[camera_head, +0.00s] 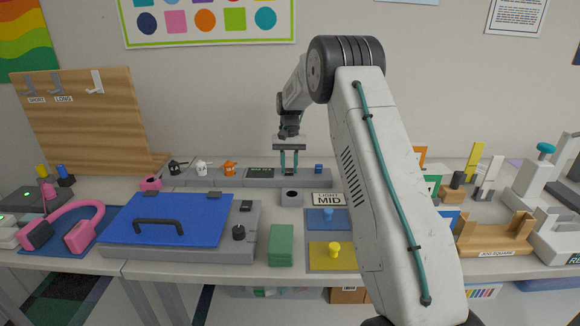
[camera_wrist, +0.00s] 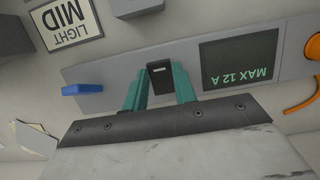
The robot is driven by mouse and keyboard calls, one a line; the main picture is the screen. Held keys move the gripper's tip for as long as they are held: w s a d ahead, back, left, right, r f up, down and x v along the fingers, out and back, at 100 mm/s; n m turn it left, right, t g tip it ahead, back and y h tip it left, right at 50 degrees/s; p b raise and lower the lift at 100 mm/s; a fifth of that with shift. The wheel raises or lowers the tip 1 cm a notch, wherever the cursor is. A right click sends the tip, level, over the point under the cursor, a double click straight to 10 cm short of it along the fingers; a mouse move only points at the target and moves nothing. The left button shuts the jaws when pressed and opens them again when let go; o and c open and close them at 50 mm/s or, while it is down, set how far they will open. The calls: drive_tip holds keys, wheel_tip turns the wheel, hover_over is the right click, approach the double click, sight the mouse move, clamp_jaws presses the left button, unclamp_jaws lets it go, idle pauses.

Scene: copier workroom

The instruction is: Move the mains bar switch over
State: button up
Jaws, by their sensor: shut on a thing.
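The mains bar (camera_head: 236,179) is a long grey strip along the back of the table, also seen in the wrist view (camera_wrist: 222,67). It carries a dark label reading MAX 12 A (camera_wrist: 238,60). Its switch (camera_wrist: 161,80) is a small black rocker between that label and a blue piece (camera_wrist: 82,89). My gripper (camera_head: 289,171) reaches down to the bar from above. In the wrist view its two teal fingers (camera_wrist: 160,73) are on either side of the switch, shut on it. In the head view the fingers hide the switch.
Black (camera_head: 177,167), white (camera_head: 203,168) and orange (camera_head: 230,168) plugs stand on the bar's left part. A grey knob block (camera_head: 292,197) and a LIGHT MID sign (camera_head: 328,199) stand just in front. A blue-lidded box (camera_head: 180,212) lies front left.

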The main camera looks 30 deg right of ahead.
sight(290, 169)
drive_tip(key=shift+o, duration=0.2)
drive_tip(key=shift+s, duration=0.1)
drive_tip(key=o, duration=1)
drive_tip(key=shift+c, duration=0.2)
drive_tip(key=v, duration=0.7)
drive_tip(key=shift+r, duration=0.35)
drive_tip(key=shift+d, duration=0.1)
